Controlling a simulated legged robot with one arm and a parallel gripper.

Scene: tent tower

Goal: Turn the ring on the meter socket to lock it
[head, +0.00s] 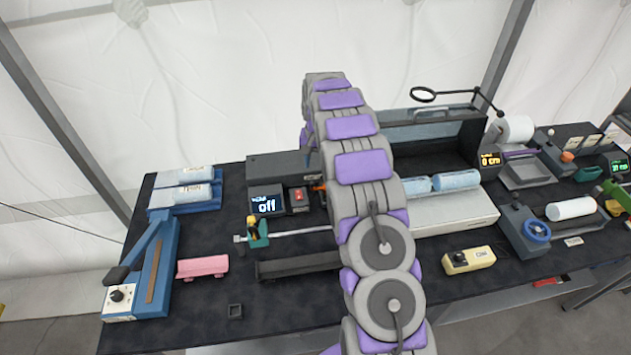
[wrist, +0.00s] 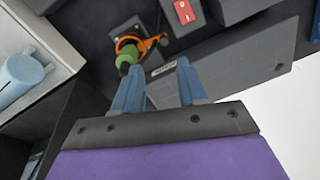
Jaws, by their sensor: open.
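In the wrist view an orange ring with a lever-like tab (wrist: 155,43) sits around a socket on a small dark block (wrist: 126,32). A green plug-like part (wrist: 128,58) is at the ring's left side; whether it is seated in the socket I cannot tell. My gripper (wrist: 159,68) has two blue fingers, apart and empty, pointing at the ring from just below it in the picture. In the head view a bit of the orange part (head: 318,187) shows beside my arm; my arm hides the rest and the gripper.
A red switch (wrist: 184,12) is close by; its box (head: 298,199) stands beside an "off" display (head: 267,204). A long dark box (wrist: 225,82) lies right of the fingers. Blue rolls (head: 456,180) and a black open case (head: 440,150) are right of my arm.

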